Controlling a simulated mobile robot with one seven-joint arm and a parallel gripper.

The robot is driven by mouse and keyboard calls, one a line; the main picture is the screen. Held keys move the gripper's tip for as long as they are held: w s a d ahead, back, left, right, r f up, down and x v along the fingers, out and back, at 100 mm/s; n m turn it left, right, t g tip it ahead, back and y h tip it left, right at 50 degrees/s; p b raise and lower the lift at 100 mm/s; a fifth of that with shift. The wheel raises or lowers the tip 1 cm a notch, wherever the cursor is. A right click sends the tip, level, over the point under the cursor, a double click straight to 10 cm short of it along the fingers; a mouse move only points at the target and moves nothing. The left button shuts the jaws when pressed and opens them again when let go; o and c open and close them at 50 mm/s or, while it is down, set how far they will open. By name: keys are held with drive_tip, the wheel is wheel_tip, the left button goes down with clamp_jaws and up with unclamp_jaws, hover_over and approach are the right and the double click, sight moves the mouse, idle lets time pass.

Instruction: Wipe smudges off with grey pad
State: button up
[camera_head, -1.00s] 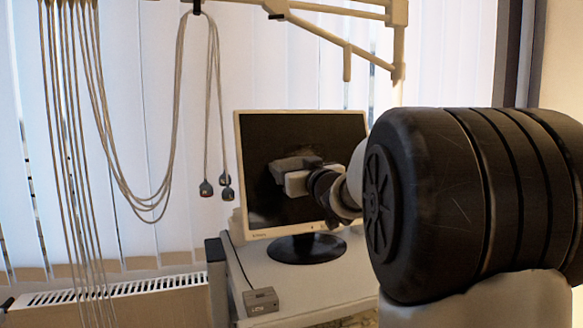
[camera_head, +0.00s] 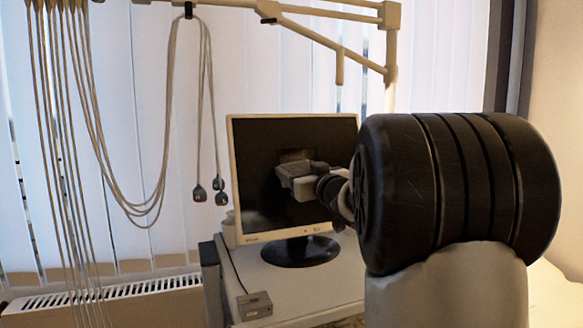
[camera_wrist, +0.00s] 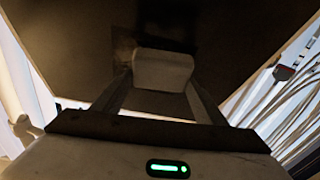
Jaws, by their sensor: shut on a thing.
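The monitor (camera_head: 335,135) stands upright on a desk, its dark screen facing me. A brownish smudge (camera_head: 296,156) shows on the screen just above the pad, and a faint paler patch (camera_head: 256,219) lies near the lower left. My gripper (camera_head: 301,180) is shut on the grey pad (camera_head: 289,170) in front of the screen's middle. In the wrist view the pad (camera_wrist: 162,69) sits between both fingers against the dark screen, with a smudge (camera_wrist: 124,50) left of it. I cannot tell whether the pad touches the screen. My arm hides the screen's right side.
A small grey box (camera_head: 254,305) with a cable lies on the desk (camera_head: 290,290) at front left. Cables with dark plugs (camera_head: 210,190) hang left of the monitor. A pale jointed arm (camera_head: 340,45) extends above it. A radiator (camera_head: 90,295) is at lower left.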

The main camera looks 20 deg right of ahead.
drive_tip(key=shift+d+p, duration=1.9)
drive_tip(key=shift+d, duration=1.85)
drive_tip(key=shift+w+a+f+b, duration=0.1)
drive_tip(key=shift+a+b, duration=2.45)
drive_tip(key=shift+a, duration=3.05)
drive_tip(key=shift+w+r+p, duration=0.25)
drive_tip(key=shift+r+p, duration=0.45)
drive_tip(key=shift+r, duration=0.1)
drive_tip(key=shift+w+r+p, duration=0.25)
drive_tip(key=shift+r+p, duration=0.45)
drive_tip(key=shift+r, duration=0.05)
drive_tip(key=shift+d+f+p, duration=0.1)
drive_tip(key=shift+d+p, duration=2.8)
drive_tip(key=shift+d, duration=2.7)
drive_tip(key=shift+a, duration=0.15)
drive_tip(key=shift+a+b, duration=2.75)
drive_tip(key=shift+a, duration=2.75)
